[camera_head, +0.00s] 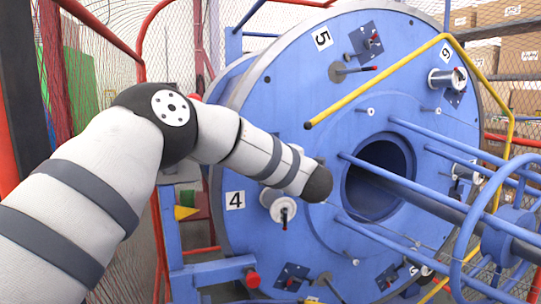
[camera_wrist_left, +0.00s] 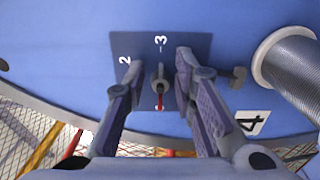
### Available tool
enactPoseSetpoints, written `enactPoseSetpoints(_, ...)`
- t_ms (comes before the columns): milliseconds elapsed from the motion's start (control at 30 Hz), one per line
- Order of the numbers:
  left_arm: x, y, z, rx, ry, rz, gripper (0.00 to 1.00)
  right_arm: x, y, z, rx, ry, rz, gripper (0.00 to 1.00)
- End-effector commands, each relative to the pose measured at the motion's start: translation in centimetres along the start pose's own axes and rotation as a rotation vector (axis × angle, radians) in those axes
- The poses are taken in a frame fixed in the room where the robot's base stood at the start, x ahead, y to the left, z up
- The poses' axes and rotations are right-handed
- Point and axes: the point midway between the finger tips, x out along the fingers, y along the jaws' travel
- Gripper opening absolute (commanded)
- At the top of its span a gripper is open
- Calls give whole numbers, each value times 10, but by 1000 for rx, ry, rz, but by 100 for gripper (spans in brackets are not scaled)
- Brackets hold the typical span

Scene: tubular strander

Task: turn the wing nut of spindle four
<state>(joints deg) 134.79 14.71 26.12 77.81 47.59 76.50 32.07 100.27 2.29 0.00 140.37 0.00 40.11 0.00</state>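The label 4 (camera_head: 235,200) is on the left of the big blue disc (camera_head: 300,130); the bobbin of spindle four (camera_head: 280,206) sits just right of it. In the left wrist view, a small grey wing nut (camera_wrist_left: 160,78) stands on a dark plate (camera_wrist_left: 205,45) marked with numbers, with a red pointer (camera_wrist_left: 162,103) below it. My left gripper (camera_wrist_left: 160,66) is open, with one finger on each side of the wing nut and gaps visible to both. In the head view my left arm's end hides the left gripper and this plate. My right gripper is not in view.
In the left wrist view, a ribbed spool (camera_wrist_left: 291,66) and a grey knob (camera_wrist_left: 238,77) lie right of the fingers. In the head view, a yellow rail (camera_head: 385,80) crosses above my arm, and blue rods (camera_head: 420,185) run out right of its end.

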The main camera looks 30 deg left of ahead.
Motion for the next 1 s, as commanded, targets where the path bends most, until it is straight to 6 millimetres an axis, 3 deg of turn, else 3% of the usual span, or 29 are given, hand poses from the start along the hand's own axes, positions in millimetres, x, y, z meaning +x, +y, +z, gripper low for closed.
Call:
enactPoseSetpoints(267,-3,0,0,1,-1,-1,27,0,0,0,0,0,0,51)
enactPoseSetpoints(367,-18,0,2,1,-4,-2,27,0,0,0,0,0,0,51)
enactPoseSetpoints(700,-103,0,1,1,-3,1,27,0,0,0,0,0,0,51)
enactPoseSetpoints(833,-117,0,0,1,-1,0,27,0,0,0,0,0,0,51)
enactPoseSetpoints(1000,-121,0,0,0,0,0,27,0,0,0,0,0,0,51)
